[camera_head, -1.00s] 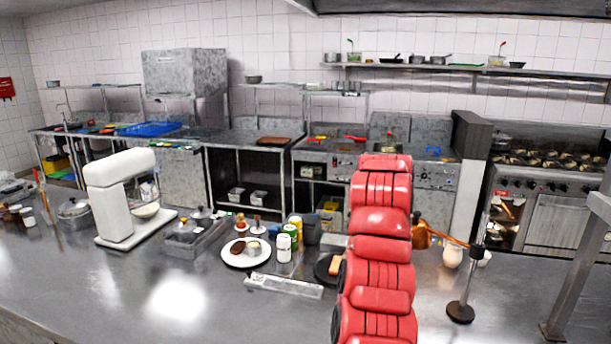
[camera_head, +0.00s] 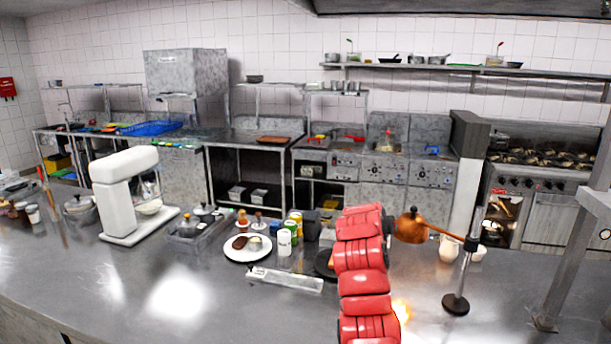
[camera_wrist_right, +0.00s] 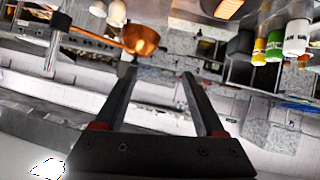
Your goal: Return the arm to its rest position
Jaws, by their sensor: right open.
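My right arm (camera_head: 362,270) rises from the bottom edge in the head view, red and segmented, over the steel counter. Its gripper is hidden behind the arm there. In the right wrist view my right gripper (camera_wrist_right: 158,80) shows two dark fingers spread apart with nothing between them. That view is upside down, and a copper pan (camera_wrist_right: 140,40) appears beyond the fingers. In the head view the copper pan (camera_head: 410,228) is beside the arm's upper end, apparently held on a dark stand (camera_head: 457,303). My left gripper is not in view.
On the steel counter (camera_head: 130,290) stand a white mixer (camera_head: 117,195), a white plate (camera_head: 233,253) with food, and a white-capped bottle (camera_head: 284,242). A dark plate (camera_head: 322,264) is partly behind the arm. The counter's front left is clear.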

